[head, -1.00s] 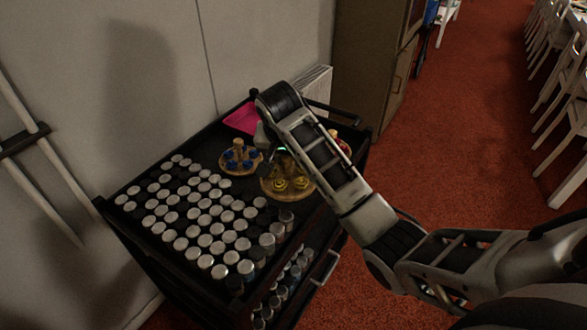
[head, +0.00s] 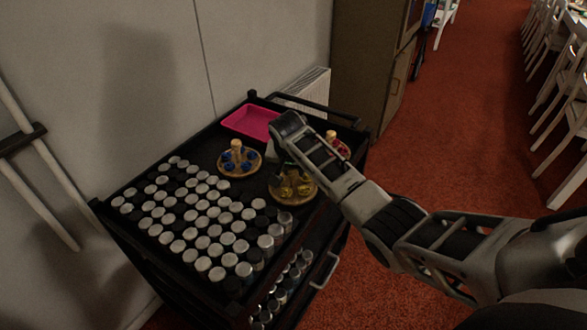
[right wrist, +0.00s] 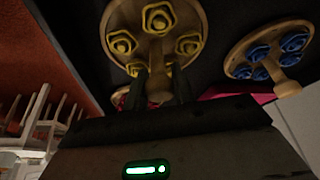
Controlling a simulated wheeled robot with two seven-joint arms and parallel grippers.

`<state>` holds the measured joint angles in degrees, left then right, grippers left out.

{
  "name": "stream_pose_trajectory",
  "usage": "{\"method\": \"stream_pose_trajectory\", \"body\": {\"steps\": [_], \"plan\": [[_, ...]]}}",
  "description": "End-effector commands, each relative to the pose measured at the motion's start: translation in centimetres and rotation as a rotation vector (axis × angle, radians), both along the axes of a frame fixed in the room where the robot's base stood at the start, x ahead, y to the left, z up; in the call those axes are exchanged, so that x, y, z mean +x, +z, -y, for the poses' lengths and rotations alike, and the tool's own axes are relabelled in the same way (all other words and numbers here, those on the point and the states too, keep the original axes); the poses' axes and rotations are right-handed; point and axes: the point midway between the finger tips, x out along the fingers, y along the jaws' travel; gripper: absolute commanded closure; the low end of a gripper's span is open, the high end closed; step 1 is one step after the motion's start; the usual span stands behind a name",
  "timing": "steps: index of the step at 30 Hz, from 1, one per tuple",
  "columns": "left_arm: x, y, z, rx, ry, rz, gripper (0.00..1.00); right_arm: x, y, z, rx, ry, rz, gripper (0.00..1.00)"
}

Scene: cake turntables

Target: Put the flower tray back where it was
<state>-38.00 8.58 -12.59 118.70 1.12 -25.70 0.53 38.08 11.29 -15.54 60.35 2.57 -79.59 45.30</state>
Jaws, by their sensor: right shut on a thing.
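A round wooden tray with yellow flowers (head: 293,197) is at the right side of the black cart's top, partly hidden under my right arm. My right gripper (head: 283,164) is over it. In the right wrist view, the gripper (right wrist: 160,84) is shut on the central post of the yellow flower tray (right wrist: 168,50). I cannot tell whether the tray touches the cart. A similar tray with blue flowers (head: 227,168) stands to its left, apart from it. A third round tray with red flowers (head: 343,150) is behind, mostly hidden by my arm. My left gripper is not in view.
A pink rectangular tray (head: 248,122) lies at the cart's back corner. Rows of white-topped and dark jars (head: 200,215) fill the front left of the black cart (head: 105,205). The wall is close behind; a brown cabinet (head: 365,70) stands beyond.

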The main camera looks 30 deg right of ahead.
Motion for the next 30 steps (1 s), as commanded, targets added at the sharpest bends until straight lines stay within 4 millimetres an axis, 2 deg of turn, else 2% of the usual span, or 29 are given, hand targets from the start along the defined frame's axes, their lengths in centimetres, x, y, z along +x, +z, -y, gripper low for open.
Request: {"method": "stream_pose_trajectory", "body": {"steps": [5, 6, 8, 16, 20, 23, 30], "plan": [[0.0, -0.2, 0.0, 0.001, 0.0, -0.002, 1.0, 0.0, -0.3, 0.0, 0.0, 0.0, 0.0, 1.0], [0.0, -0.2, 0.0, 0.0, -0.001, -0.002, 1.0, 0.0, -0.3, 0.0, -0.001, 0.0, -0.001, 0.69], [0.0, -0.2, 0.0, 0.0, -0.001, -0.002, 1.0, 0.0, -0.3, 0.0, -0.001, 0.0, -0.001, 0.53], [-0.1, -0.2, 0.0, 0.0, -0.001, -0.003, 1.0, 0.0, -0.2, 0.0, -0.001, 0.0, -0.001, 0.53], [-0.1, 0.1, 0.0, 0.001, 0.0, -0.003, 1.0, -0.1, 0.6, -0.2, 0.001, 0.002, 0.002, 0.53], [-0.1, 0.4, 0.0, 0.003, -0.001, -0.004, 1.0, -0.6, 2.1, -0.5, 0.001, 0.002, 0.003, 0.53], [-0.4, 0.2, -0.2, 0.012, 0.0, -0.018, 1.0, -2.1, 6.9, -1.7, 0.0, 0.001, 0.004, 0.53]]}}
